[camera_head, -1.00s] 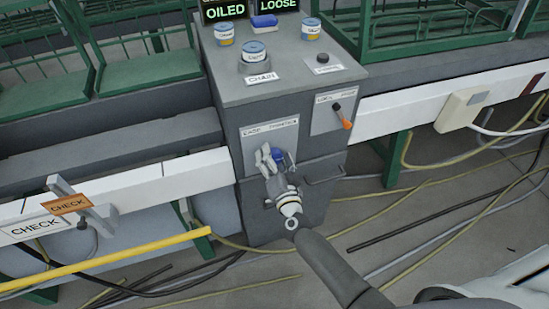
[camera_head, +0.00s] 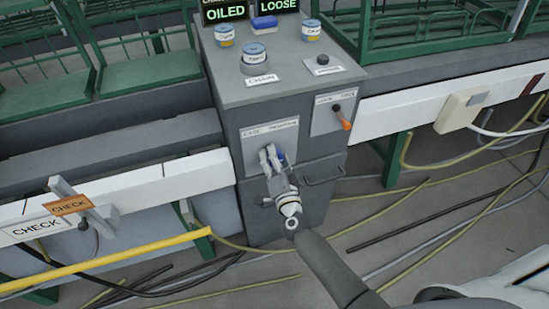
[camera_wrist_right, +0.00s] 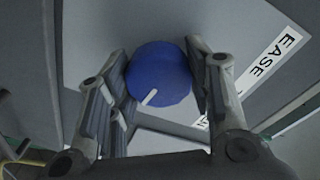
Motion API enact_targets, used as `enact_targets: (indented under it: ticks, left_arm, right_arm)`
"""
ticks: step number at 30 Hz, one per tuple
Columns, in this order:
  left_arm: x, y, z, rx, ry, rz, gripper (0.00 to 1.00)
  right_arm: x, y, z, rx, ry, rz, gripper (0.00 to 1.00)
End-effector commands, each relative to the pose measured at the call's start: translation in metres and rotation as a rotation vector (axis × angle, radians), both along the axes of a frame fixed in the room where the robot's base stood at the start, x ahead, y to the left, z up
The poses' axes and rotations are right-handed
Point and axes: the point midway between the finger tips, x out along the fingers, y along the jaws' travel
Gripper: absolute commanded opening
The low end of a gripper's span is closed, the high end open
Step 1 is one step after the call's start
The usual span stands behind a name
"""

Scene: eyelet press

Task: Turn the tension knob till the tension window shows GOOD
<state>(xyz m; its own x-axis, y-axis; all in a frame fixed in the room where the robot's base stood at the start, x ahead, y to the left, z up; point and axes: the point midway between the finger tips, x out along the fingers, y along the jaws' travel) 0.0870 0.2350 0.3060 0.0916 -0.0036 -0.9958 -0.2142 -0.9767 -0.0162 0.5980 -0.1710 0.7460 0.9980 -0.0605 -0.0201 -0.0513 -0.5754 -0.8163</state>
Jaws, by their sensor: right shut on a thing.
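The blue tension knob (camera_wrist_right: 160,75) sits on the front of the grey cabinet (camera_head: 235,200), with a white pointer line on its face. My right gripper (camera_head: 274,160) is shut on the knob; in the right wrist view its fingers (camera_wrist_right: 158,80) press on both sides of it. In the head view the fingers hide most of the knob (camera_head: 281,156). The tension window (camera_head: 278,6) at the top of the cabinet shows LOOSE in green. My left gripper is not in view.
A window beside it reads OILED (camera_head: 226,12). Small cans (camera_head: 254,58) stand on the cabinet top. Cables (camera_head: 400,230) lie on the floor.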

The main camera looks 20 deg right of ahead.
Motion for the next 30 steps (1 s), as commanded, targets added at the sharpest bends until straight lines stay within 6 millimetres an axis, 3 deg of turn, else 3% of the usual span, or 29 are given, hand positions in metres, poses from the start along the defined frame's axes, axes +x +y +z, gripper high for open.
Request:
enact_targets:
  ticks: [15,30]
  left_arm:
    - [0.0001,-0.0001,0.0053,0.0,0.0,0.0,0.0]
    - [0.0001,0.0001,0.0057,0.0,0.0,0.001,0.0]
  right_arm:
    - [-0.0002,-0.0012,-0.0001,0.378,0.013,-0.001,0.23]
    - [-0.0003,-0.0011,-0.0005,0.493,0.017,-0.001,0.23]
